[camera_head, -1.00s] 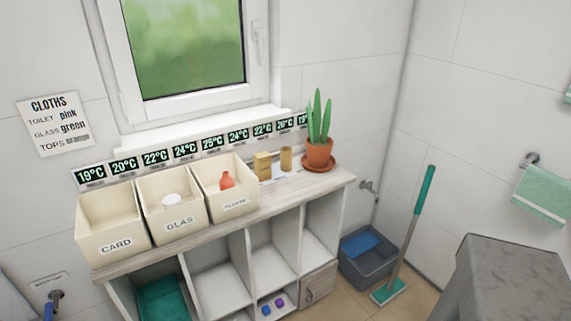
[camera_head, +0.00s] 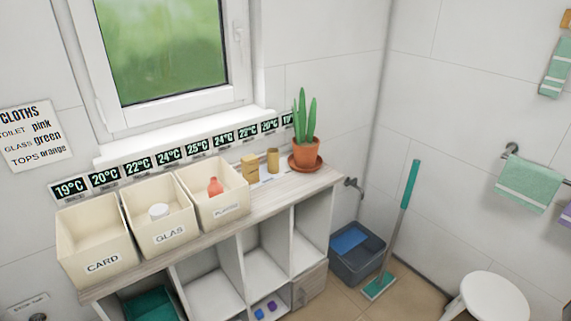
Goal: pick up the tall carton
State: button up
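A small tan carton (camera_head: 250,168) stands upright on the shelf top, right of the bin labelled for plastic. It is the only box-shaped carton I can make out. A brown cylinder (camera_head: 272,160) stands just to its right, apart from it. My gripper is not in view.
Three cream bins for card (camera_head: 102,264), glass (camera_head: 170,236) and plastic (camera_head: 228,212) line the pale wooden shelf unit (camera_head: 285,193). A potted plant (camera_head: 306,150) stands at its right end. A grey bucket (camera_head: 357,262), a mop (camera_head: 394,235) and a round white seat (camera_head: 493,297) are on the right.

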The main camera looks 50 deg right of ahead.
aim_at(250, 169)
jog(key=u, duration=0.5)
jog(key=k, duration=0.15)
jog(key=z, duration=1.85)
jog(key=k, duration=0.9)
jog(key=u, duration=0.2)
jog(key=i, duration=0.7)
